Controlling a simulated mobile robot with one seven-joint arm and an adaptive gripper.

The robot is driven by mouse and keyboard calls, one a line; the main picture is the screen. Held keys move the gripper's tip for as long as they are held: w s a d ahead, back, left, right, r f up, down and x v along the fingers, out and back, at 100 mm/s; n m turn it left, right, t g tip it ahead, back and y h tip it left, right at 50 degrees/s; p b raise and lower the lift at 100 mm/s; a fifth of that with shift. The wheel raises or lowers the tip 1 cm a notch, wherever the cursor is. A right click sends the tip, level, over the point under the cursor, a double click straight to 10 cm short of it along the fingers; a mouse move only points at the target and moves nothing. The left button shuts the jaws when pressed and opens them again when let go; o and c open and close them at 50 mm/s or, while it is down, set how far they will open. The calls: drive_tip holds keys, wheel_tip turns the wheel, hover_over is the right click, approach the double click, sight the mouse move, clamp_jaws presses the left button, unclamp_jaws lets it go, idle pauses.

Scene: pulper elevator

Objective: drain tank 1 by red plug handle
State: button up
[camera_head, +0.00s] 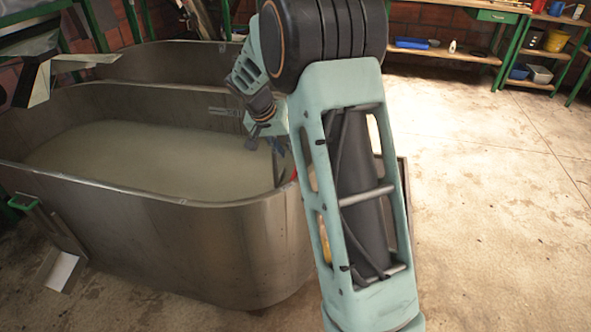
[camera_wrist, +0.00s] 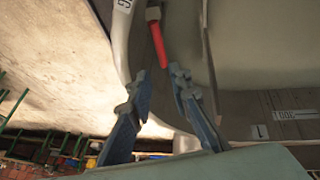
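The nearer metal tank (camera_head: 190,232) is filled with cloudy greenish liquid (camera_head: 130,155). My gripper (camera_head: 270,145) is at the tank's right end, partly hidden by my arm. In the wrist view the red plug handle (camera_wrist: 158,46) is a thin rod hanging from a metal fitting near the tank's rim. My gripper (camera_wrist: 159,80) is open there, with one finger on each side of the line to the handle's free end. The handle lies just beyond the fingertips, and I see no grip on it. In the head view only a small red spot (camera_head: 294,174) shows beside my arm.
A second metal tank (camera_head: 170,62) stands behind the nearer one. A workbench (camera_head: 440,50) with several items stands along the back wall. The concrete floor (camera_head: 490,200) on the right is clear. A green handle (camera_head: 22,202) is at the nearer tank's left side.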

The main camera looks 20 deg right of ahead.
drive_tip(key=x, duration=0.4)
drive_tip(key=b+x, duration=0.1)
drive_tip(key=x, duration=0.6)
drive_tip(key=shift+s+a+f+b, duration=0.1)
drive_tip(key=shift+a+f+b, duration=0.05)
drive_tip(key=shift+f+b, duration=0.3)
clamp_jaws()
